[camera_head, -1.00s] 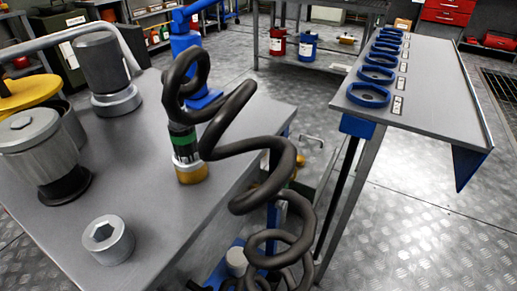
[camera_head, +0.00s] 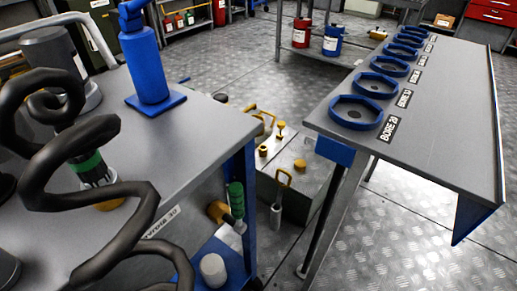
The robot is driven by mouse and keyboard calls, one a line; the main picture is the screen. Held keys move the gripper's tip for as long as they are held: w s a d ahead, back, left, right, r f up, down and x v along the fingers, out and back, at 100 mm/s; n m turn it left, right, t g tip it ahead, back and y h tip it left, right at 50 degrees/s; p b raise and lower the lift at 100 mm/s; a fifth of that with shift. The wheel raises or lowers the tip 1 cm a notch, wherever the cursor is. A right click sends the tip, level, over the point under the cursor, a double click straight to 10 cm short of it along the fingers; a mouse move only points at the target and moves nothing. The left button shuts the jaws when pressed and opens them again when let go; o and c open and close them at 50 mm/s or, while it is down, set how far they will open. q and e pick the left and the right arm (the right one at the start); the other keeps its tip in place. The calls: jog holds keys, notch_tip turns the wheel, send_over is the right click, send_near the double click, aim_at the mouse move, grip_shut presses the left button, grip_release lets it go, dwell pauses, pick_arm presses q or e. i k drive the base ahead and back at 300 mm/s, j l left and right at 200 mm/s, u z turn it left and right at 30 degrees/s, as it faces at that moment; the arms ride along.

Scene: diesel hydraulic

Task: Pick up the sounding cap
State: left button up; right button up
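I cannot tell for sure which thing is the sounding cap. Small yellow caps (camera_head: 281,125) stand on the grey metal block (camera_head: 296,205) on the floor between the two tables. A yellow handle rises from a pale cylinder (camera_head: 276,212) at its near side. A pale grey cylinder (camera_head: 213,269) sits on the blue lower shelf of the left table, beside a green-handled tool (camera_head: 237,203).
A grey bench (camera_head: 120,150) fills the left, with a coiled black hose (camera_head: 130,190) and a blue stand (camera_head: 148,70) on it. A long table (camera_head: 440,110) with several blue rings (camera_head: 356,112) is at right. Floor at the lower right is clear.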

aim_at(299, 165)
jog(key=i+l+u, duration=0.3)
jog(key=i+l, duration=0.15)
jog(key=l, duration=0.2)
jog(key=i+l+u, duration=0.15)
jog(key=l, duration=0.2)
jog(key=k+z, duration=0.15)
jog(key=k, duration=0.25)
jog(key=j+z, duration=0.1)
jog(key=z, duration=0.25)
jog(key=j+z, duration=0.1)
jog(key=z, duration=0.25)
jog(key=j+z, duration=0.1)
jog(key=z, duration=0.25)
jog(key=i+j, duration=0.05)
